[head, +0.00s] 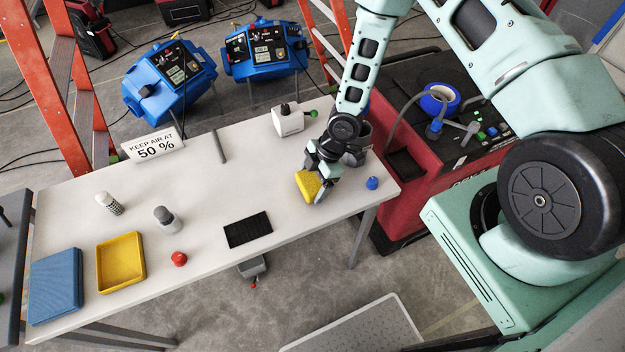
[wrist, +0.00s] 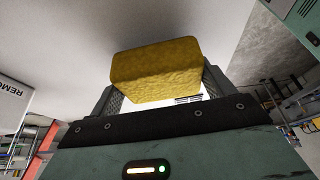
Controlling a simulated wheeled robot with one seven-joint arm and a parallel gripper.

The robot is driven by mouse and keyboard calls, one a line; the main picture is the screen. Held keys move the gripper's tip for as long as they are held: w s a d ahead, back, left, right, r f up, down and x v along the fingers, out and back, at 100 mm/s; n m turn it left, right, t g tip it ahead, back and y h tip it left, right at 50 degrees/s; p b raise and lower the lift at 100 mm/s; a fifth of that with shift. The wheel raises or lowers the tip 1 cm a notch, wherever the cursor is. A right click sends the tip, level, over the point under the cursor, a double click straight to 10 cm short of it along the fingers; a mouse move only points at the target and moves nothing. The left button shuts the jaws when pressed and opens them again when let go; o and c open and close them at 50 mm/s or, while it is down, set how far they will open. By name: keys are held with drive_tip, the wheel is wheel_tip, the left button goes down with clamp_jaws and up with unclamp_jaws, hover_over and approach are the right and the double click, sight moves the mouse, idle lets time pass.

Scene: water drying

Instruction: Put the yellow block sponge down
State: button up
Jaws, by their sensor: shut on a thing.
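The yellow block sponge (head: 307,185) is between the fingers of my gripper (head: 318,186), over the right part of the white table (head: 200,188). My gripper is shut on it. In the wrist view the sponge (wrist: 155,72) fills the space between the two fingers (wrist: 160,92) and looks slightly tilted. The sponge is at or just above the table top; I cannot tell whether it touches.
A black mat (head: 248,229) lies left of the sponge. A blue knob-like thing (head: 372,183) is to the right, and a white container (head: 288,119) stands behind. A yellow tray (head: 120,262), a red ball-like thing (head: 179,258) and a blue pad (head: 56,286) are at the left.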

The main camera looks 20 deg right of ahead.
drive_tip(key=shift+f, duration=0.45)
drive_tip(key=shift+f, duration=0.1)
drive_tip(key=o, duration=0.9)
wheel_tip(320, 180, up, 18)
drive_tip(key=s+d+r+m+h+b, duration=0.1)
drive_tip(key=s+d+m+h, duration=0.1)
drive_tip(key=h, duration=0.1)
drive_tip(key=s+a+r+m, duration=0.2)
drive_tip(key=s+r, duration=0.3)
drive_tip(key=s, duration=0.1)
drive_tip(key=s+a+r+m, duration=0.3)
drive_tip(key=s+r, duration=0.3)
drive_tip(key=s+a+r+m+h, duration=0.1)
drive_tip(key=s+a+r+m, duration=0.2)
drive_tip(key=s+r, duration=0.3)
drive_tip(key=shift+a+r, duration=0.2)
drive_tip(key=shift+r, duration=0.05)
